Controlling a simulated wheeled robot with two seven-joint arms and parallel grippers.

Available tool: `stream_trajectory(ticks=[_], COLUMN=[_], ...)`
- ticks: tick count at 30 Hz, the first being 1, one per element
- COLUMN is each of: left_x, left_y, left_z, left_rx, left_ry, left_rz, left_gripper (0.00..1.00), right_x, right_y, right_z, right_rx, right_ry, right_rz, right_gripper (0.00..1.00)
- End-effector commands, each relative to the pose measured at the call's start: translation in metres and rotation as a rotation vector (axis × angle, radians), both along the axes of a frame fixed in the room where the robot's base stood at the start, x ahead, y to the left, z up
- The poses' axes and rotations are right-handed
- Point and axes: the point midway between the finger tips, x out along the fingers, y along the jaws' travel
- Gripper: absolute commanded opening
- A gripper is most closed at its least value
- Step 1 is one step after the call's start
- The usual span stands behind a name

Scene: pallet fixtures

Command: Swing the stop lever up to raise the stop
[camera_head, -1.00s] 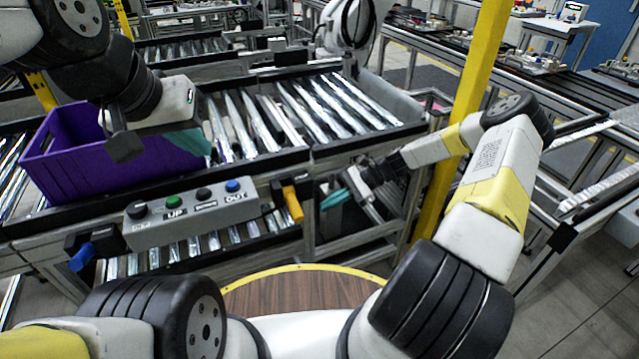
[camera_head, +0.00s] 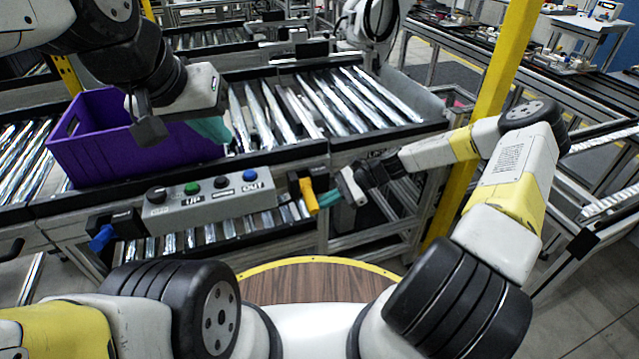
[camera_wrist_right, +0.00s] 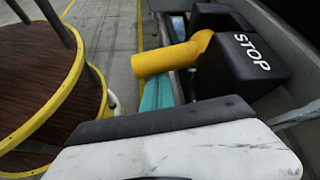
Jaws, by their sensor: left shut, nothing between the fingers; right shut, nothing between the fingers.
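The yellow stop lever (camera_head: 309,195) hangs down at the right end of the control box, on the conveyor's front. In the right wrist view the lever (camera_wrist_right: 165,62) sticks out from a black block marked STOP (camera_wrist_right: 240,52). My right gripper (camera_head: 328,199) is shut and empty, its teal fingers just right of the lever's lower end. In the right wrist view its fingers (camera_wrist_right: 157,93) are partly hidden by the lever; I cannot tell whether they touch it. My left gripper (camera_head: 214,129) is shut and empty, in front of the purple crate.
The purple crate (camera_head: 83,150) stands on the roller conveyor (camera_head: 285,115). A grey control box (camera_head: 207,199) with several buttons sits left of the lever, and a blue lever (camera_head: 103,238) is at its left end. A yellow post (camera_head: 490,100) rises behind my right arm.

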Motion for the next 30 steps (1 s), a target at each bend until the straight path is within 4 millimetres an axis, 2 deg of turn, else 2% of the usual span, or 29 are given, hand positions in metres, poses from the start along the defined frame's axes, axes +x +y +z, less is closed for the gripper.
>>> stream_trajectory(ticks=[20, 30], left_x=[0.000, 0.000], left_y=[0.000, 0.000], left_z=[0.000, 0.000], left_rx=[0.000, 0.000], left_ry=[0.000, 0.000], left_rz=[0.000, 0.000], left_gripper=[0.00, 0.00], right_x=[-0.003, -0.006], right_y=[-0.001, -0.001], right_z=[0.007, 0.022], right_rx=[-0.034, -0.102], right_ry=[0.100, 0.301], right_rz=[0.004, 0.006], right_gripper=[0.00, 0.00])
